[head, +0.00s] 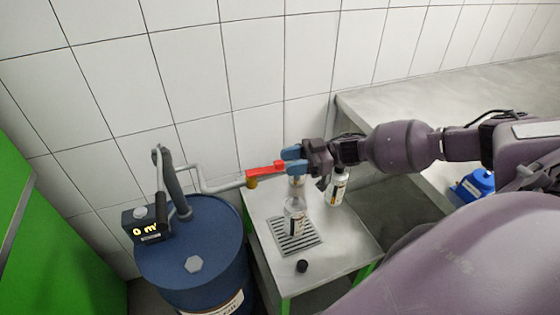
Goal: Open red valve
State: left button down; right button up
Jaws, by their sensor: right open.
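The red valve (264,171) is a red lever handle on a small brass fitting at the end of a grey pipe, in the middle of the head view. The handle points right, roughly in line with the pipe. My right gripper (291,161) reaches in from the right. Its blue fingertips are at the free end of the red handle and look spread apart. From this angle I cannot tell whether they touch it. My left gripper is not in view.
A blue drum (190,262) with a pump and a display (147,232) stands at left. A clear bottle (294,220) stands on the grate (282,245) of a small table (343,262). Another bottle (338,186) and a black cap (302,266) are nearby. A tiled wall is behind.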

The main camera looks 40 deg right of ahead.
aim_at(279, 162)
jog(key=shift+x, duration=1.6)
jog(key=shift+c, duration=0.4)
grip_shut()
